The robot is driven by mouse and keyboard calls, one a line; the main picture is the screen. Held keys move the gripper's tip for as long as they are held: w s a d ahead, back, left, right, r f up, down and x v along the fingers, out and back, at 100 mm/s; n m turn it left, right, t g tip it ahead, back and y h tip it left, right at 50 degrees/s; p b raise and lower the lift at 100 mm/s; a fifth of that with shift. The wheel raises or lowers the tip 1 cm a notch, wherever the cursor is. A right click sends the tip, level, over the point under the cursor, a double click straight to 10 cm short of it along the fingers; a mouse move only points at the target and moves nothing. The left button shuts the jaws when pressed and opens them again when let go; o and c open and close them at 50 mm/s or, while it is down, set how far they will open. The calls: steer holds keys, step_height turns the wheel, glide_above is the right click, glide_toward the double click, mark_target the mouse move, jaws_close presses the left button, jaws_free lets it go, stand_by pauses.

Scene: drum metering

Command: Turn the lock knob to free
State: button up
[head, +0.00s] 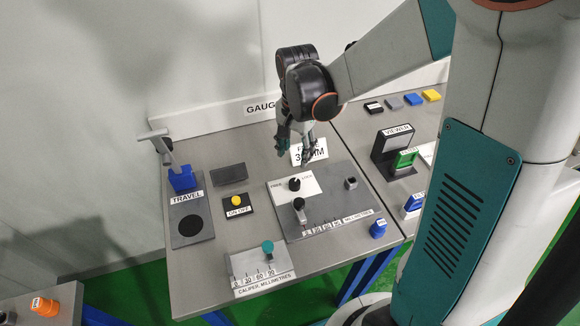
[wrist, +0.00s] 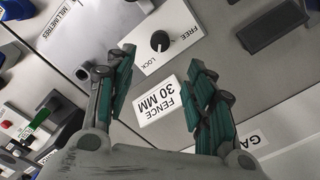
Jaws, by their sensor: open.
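The lock knob (head: 294,184) is a small black round knob on a white plate (head: 308,189) marked FREE on the left and LOCK on the right in the head view. It also shows in the wrist view (wrist: 159,41), beyond my fingertips. A pale pointer mark shows on it there, but I cannot tell its direction surely. My gripper (head: 296,150) is open and empty, above and behind the knob and apart from it. In the wrist view its two green-padded fingers (wrist: 163,60) stand wide apart, with the knob's plate between and past their tips.
A white FENCE 30 MM card (head: 312,151) stands just behind the plate, below my gripper. A black-topped slider knob (head: 299,204) and a small dark post (head: 351,183) are on the same grey panel. A yellow button (head: 236,201) and a blue block (head: 378,228) flank it.

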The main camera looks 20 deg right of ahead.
mark_target(295, 182)
step_height(295, 182, down, 13)
steer(key=b, duration=0.3)
steer(key=shift+r+b, duration=0.1)
steer(key=shift+b, duration=0.25)
steer(key=c, duration=1.1)
